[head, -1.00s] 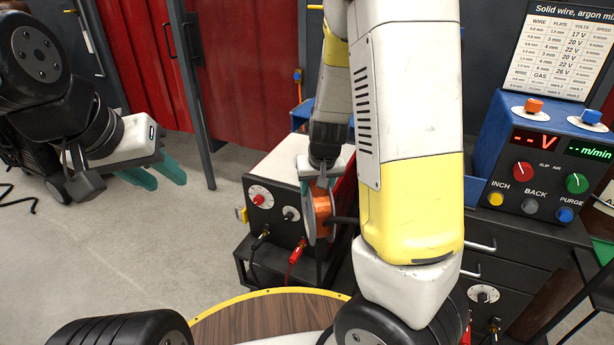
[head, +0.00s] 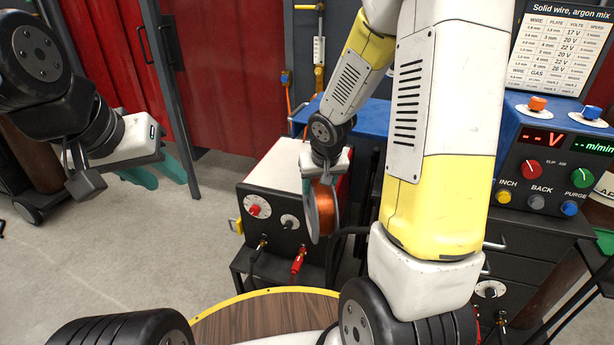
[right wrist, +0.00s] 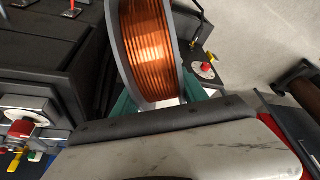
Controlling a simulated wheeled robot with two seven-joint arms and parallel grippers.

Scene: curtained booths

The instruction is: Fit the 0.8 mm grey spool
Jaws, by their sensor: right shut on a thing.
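A spool of copper-coloured wire with grey flanges (head: 325,208) hangs upright below my right gripper (head: 325,176), in front of the right side of the welding machine (head: 270,212). I cannot tell whether it touches the machine. In the right wrist view the spool (right wrist: 153,50) fills the top middle, between the green fingers of my right gripper (right wrist: 160,100), which is shut on it. No wire size is readable on it. My left gripper (head: 158,174) is at the left, open and empty, its teal fingers apart above the floor.
A round wooden table top with a yellow rim (head: 266,292) is at the front. A blue control box (head: 550,150) with knobs and a settings chart (head: 565,50) stand on a dark drawer cabinet at right. Red curtains (head: 225,75) hang behind.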

